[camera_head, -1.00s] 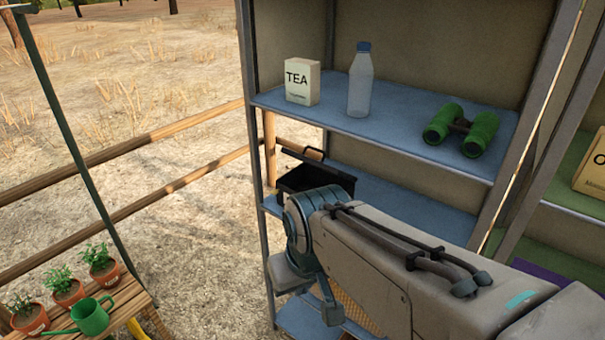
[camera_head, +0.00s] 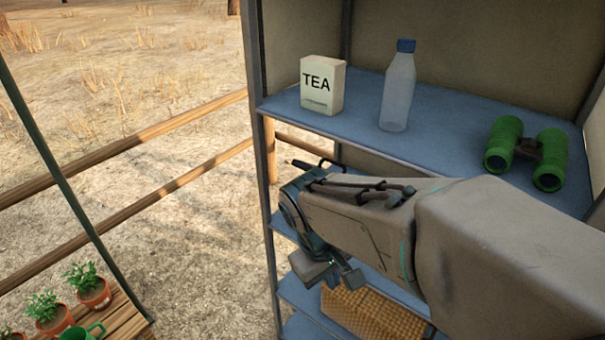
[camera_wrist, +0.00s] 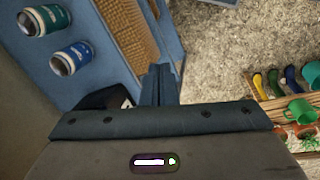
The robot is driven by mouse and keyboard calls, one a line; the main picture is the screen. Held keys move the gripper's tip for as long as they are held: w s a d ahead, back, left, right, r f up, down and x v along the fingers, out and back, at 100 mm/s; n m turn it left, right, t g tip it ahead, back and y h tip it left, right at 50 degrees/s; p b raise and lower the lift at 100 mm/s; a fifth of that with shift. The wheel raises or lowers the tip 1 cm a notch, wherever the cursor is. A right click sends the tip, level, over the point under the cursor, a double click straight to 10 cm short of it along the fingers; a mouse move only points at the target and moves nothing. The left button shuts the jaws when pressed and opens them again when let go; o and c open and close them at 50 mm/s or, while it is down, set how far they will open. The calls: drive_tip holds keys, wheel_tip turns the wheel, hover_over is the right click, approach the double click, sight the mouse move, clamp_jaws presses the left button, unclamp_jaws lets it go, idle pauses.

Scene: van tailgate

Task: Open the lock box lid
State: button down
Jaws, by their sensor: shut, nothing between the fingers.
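The lock box is black and sits on the middle shelf (camera_head: 285,222) of the rack. In the head view my arm hides nearly all of it; only a thin dark edge and handle of the lock box (camera_head: 318,163) show above the arm. In the wrist view a black piece, likely the lock box (camera_wrist: 103,98), shows just left of the fingers, partly cut off by my gripper's body. How far its lid is open cannot be told now. My gripper (camera_wrist: 161,70) is shut and empty, beside that black piece; whether they touch is unclear.
The upper shelf (camera_head: 350,138) holds a tea box (camera_head: 322,86), a bottle (camera_head: 398,86) and green binoculars (camera_head: 526,152). A woven basket (camera_head: 372,312) stands lower down. Two cans (camera_wrist: 58,40) show in the wrist view. Potted plants (camera_head: 92,288) stand on a wooden stand at left.

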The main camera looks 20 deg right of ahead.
drive_tip(key=w+d+f+n+h+b, duration=0.1)
drive_tip(key=w+d+f+n+h, duration=0.4)
drive_tip(key=w+n+h, duration=0.45)
drive_tip(key=w+a+f+n+t+h+b, duration=0.15)
drive_tip(key=w+a+n+t+h, duration=0.25)
drive_tip(key=w+a+n+t, duration=0.5)
drive_tip(key=w+d+r+n+t+p, duration=0.1)
drive_tip(key=w+d+p, duration=0.1)
drive_tip(key=d, duration=0.4)
drive_tip(key=w+d+r+n+p, duration=0.2)
drive_tip(key=w+d, duration=0.3)
drive_tip(key=d, duration=0.1)
drive_tip(key=shift+w+r+t, duration=0.25)
drive_tip(key=shift+r+t, duration=0.05)
drive_tip(key=shift+t, duration=0.1)
drive_tip(key=shift+r+n+p, duration=0.15)
drive_tip(key=shift+n+p, duration=0.1)
drive_tip(key=shift+p, duration=0.05)
